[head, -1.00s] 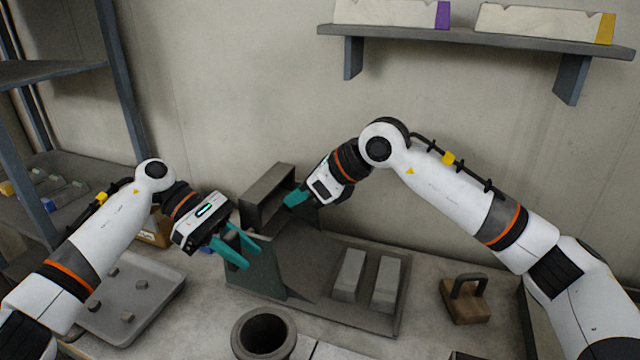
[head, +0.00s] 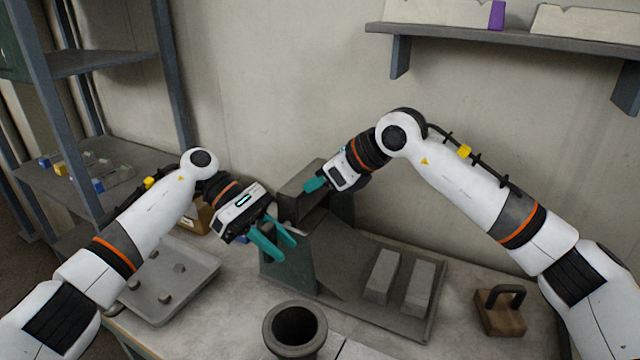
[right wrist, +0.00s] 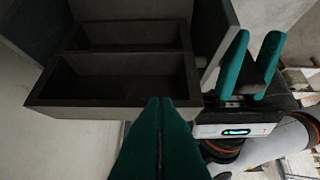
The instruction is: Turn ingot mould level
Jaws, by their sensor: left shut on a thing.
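The ingot mould (head: 292,203), a dark grey box, sits on a grey-green stand (head: 288,262) in the middle of the head view. Its exact tilt is hard to judge there. In the right wrist view the mould (right wrist: 112,112) shows two long empty cavities. My right gripper (head: 313,185) is at its far upper side; its teal fingers (right wrist: 165,105) are together against the mould's near wall. My left gripper (head: 278,243) is at the stand's left end, shut on a part mostly hidden by its fingers. It also shows in the right wrist view (right wrist: 258,55).
Two pale ingots (head: 382,276) lie on the stand's base plate to the right. A dark crucible (head: 295,330) stands in front. A tray (head: 205,275) with small lumps is at left, a wooden block with handle (head: 500,312) at right. Shelves stand left and above.

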